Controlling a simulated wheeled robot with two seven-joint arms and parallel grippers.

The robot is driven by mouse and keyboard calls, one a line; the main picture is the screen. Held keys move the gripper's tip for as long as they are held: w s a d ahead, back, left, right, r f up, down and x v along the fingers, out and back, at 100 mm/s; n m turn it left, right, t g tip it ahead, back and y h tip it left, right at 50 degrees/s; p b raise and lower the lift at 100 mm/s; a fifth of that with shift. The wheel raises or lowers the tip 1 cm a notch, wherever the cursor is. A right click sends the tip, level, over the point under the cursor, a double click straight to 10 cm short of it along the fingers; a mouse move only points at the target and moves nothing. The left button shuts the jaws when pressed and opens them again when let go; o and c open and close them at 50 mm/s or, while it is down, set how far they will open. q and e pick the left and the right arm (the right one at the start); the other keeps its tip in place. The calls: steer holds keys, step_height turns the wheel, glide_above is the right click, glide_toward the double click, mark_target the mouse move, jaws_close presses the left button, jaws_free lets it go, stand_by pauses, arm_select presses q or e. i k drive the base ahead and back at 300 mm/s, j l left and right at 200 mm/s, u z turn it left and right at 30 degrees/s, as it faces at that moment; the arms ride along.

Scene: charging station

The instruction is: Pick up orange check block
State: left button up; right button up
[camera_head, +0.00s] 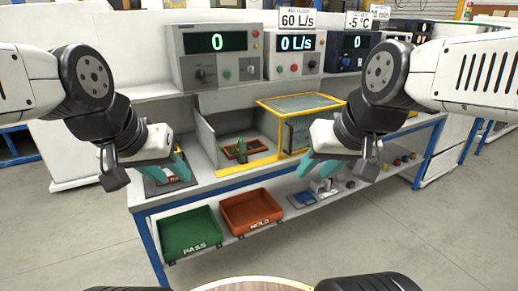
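A small orange-red piece (166,181) lies on a dark plate at the left end of the bench, partly hidden by my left gripper. I cannot tell whether it is the orange check block. Another low orange-red item (232,152) sits in the middle bay with a green upright object (242,150) at it. My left gripper (167,171) hangs over the dark plate, its teal fingers apart, with nothing seen between them. My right gripper (318,166) is in front of the yellow-framed box, its teal fingers apart and empty.
The yellow-framed box (301,103) stands on the bench, right of a grey divider (205,137). A green PASS bin (190,236) and an orange HOLD bin (251,212) sit on the lower shelf. Consoles with displays (216,57) line the back. Small parts lie on the shelf's right.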

mark_target(172, 178)
steer(key=i+j+u, duration=0.15)
steer(key=i+u, duration=1.05)
steer(key=u, duration=0.15)
